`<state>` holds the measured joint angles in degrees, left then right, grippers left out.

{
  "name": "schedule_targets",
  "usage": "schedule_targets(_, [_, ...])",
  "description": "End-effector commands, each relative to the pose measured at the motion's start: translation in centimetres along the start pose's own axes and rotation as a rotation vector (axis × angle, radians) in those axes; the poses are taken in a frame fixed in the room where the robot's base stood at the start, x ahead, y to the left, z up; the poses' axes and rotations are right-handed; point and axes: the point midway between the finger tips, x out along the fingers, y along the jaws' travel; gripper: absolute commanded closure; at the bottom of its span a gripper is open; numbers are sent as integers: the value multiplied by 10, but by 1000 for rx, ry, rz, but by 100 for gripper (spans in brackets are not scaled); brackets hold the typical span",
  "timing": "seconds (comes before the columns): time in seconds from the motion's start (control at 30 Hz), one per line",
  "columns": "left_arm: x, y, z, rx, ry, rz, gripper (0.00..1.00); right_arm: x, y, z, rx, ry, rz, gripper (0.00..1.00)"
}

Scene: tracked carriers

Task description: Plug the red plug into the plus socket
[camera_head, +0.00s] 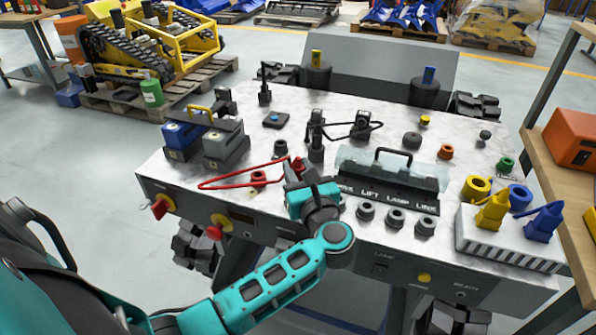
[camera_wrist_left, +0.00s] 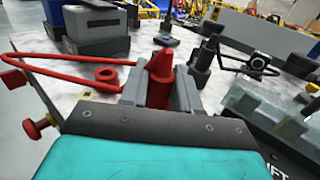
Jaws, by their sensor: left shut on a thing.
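My left gripper (camera_head: 300,176) is over the front middle of the marble-topped bench. It is shut on the red plug (camera_wrist_left: 158,82), which stands upright between the grey fingers in the left wrist view. In the head view only a little of the plug (camera_head: 298,164) shows above the gripper. A red cable (camera_head: 225,178) loops out to the left of it. A red ring-shaped socket (camera_head: 258,178) is on the bench left of the gripper, apart from the plug; it also shows in the left wrist view (camera_wrist_left: 107,75). I cannot read a plus mark on it. My right gripper is not in view.
A clear-covered panel with a black handle (camera_head: 393,155) is to the right. Blue and grey blocks (camera_head: 224,145) stand at the left.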

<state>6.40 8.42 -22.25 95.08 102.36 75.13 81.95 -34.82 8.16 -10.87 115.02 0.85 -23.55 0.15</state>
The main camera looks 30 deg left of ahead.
Motion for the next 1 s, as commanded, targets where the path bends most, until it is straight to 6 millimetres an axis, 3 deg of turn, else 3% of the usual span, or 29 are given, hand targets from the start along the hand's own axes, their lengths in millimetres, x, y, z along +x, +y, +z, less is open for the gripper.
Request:
schedule_targets(0.27, [0,0,22,-4,0,0,99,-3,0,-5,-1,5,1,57])
schedule_targets(0.47, [0,0,69,-9,0,1,99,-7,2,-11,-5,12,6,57])
schedule_targets(0.7, [0,0,140,-10,-1,1,99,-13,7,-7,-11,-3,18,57])
schedule_targets(1.0, [0,0,192,-4,-1,0,99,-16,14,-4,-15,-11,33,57])
